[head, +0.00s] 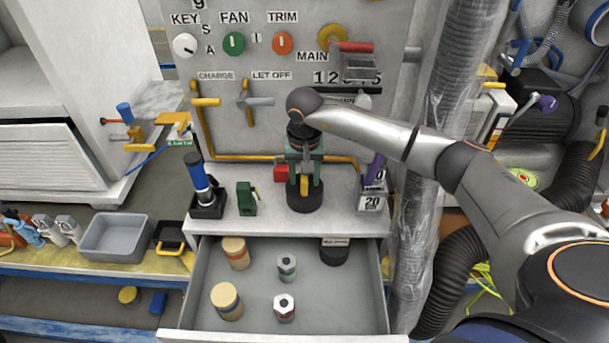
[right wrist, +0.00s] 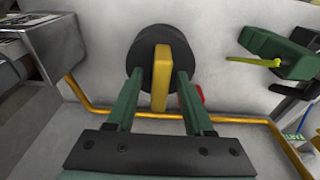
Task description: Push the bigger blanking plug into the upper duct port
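A black round plug (head: 304,202) with an upright yellow grip tab (head: 304,184) stands on the light counter. It looks like a blanking plug; I cannot compare its size with another. In the right wrist view the black plug (right wrist: 133,54) and yellow tab (right wrist: 162,78) lie straight ahead. My right gripper (head: 304,172) points down over the plug. Its green fingers (right wrist: 160,85) are open on either side of the tab, with a narrow gap on each side. My left gripper is not in view. I cannot make out the upper duct port.
An open drawer (head: 210,322) below holds several jars and a black item (head: 334,252). A blue-and-black tool (head: 201,186) and a green block (head: 246,198) stand left of the plug. A grey box (head: 372,196) is right. The panel with a yellow pipe (head: 230,157) rises behind.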

